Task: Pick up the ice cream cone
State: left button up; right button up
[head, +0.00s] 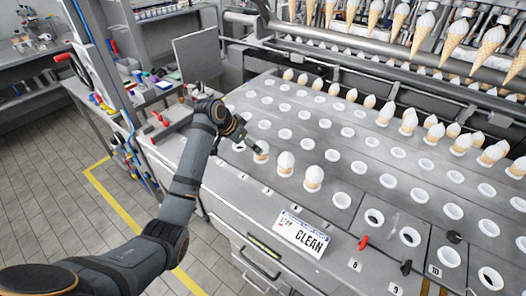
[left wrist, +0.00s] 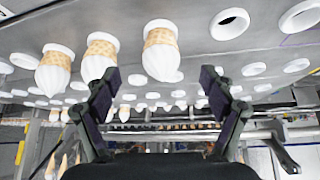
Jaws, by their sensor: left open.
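Three ice cream cones with white tops and tan wafer stand in holes of the metal deck's front row in the head view: a left cone (head: 261,154), a middle cone (head: 286,164) and a right cone (head: 313,179). My left gripper (head: 241,128) is open and empty, just behind and left of the left cone. In the left wrist view, which appears upside down, one cone (left wrist: 162,52) lines up with the gap between the fingers of my left gripper (left wrist: 158,84); they look apart. Two more cones show to its left. My right gripper is out of view.
The metal deck (head: 330,200) has rows of white-rimmed holes, many empty. More cones stand in the back rows (head: 410,122), and others hang above. A "CLEAN" sign (head: 302,233) and a red knob (head: 363,242) are at the front edge. A bench (head: 150,92) with clutter stands left.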

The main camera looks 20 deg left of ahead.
aim_at(261, 158)
pick_arm(q)
jog(key=x, duration=0.3)
jog(key=shift+w+d, duration=0.1)
jog(key=shift+d, duration=0.05)
jog(key=shift+w+d+f+p, duration=0.2)
jog(key=shift+w+f+p, duration=0.2)
jog(key=shift+w, duration=0.05)
jog(key=shift+w+d+f+p, duration=0.25)
jog(key=shift+w+f+p, duration=0.1)
jog(key=shift+w+f, duration=0.05)
jog(key=x, duration=0.3)
jog(key=shift+w+f, duration=0.15)
jog(key=shift+f, duration=0.05)
jog(key=c, duration=1)
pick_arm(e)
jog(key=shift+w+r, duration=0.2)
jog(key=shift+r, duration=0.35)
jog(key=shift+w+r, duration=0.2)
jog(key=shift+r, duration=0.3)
